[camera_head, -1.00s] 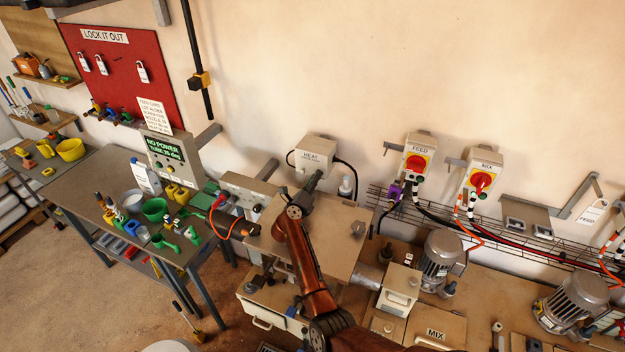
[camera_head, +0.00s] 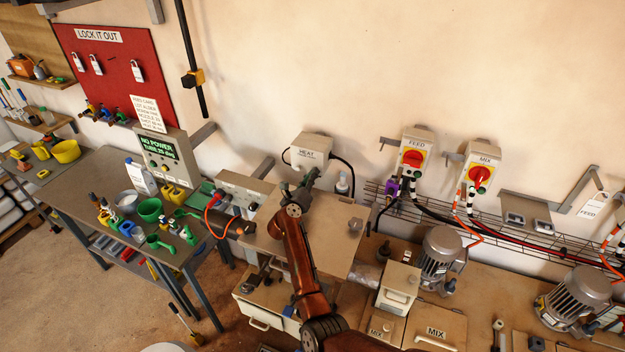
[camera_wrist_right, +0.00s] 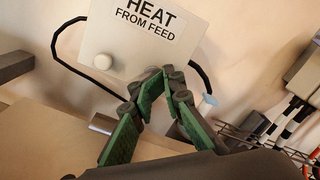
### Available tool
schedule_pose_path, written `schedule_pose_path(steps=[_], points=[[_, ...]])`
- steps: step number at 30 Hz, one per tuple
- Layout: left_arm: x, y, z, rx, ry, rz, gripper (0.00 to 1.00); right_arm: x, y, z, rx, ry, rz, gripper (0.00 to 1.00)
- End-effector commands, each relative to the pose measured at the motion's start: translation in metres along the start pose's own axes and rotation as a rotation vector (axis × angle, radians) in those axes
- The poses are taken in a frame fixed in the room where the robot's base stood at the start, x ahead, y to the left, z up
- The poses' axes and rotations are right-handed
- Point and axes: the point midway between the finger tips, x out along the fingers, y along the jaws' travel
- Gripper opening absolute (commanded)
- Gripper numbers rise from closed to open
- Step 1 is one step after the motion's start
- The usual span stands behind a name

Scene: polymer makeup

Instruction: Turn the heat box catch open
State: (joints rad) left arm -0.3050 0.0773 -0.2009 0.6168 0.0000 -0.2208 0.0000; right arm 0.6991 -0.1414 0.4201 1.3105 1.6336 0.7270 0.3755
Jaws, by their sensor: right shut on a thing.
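The heat box (camera_head: 311,147) is a pale box on the wall, labelled HEAT FROM FEED; it fills the top of the right wrist view (camera_wrist_right: 122,50). A round white knob (camera_wrist_right: 103,62) is on its front face, left of my fingers and apart from them. My right gripper (camera_head: 312,175) is just below the box's front. In the wrist view its green-padded fingers (camera_wrist_right: 164,74) come together at the tips against the lower right of the front. They are shut on the catch, which the fingertips mostly hide. The box front looks closed. My left gripper is not in view.
A pale bench top (camera_head: 335,232) lies below my right arm. Black cables leave both sides of the heat box. The FEED switch (camera_head: 415,158) and MIX switch (camera_head: 480,174) are to the right. A control panel (camera_head: 165,155) reading NO POWER is to the left.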

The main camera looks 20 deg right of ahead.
Motion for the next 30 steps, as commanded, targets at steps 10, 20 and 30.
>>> schedule_pose_path(steps=[10,20,30], points=[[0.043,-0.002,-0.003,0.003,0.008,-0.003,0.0,-0.006,0.016,-0.005,0.326,0.003,0.017,0.0],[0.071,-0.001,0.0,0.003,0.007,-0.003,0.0,-0.006,0.015,-0.001,0.575,0.0,0.013,0.0],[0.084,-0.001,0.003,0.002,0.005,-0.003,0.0,-0.006,0.013,0.005,0.701,-0.003,0.012,0.0]])
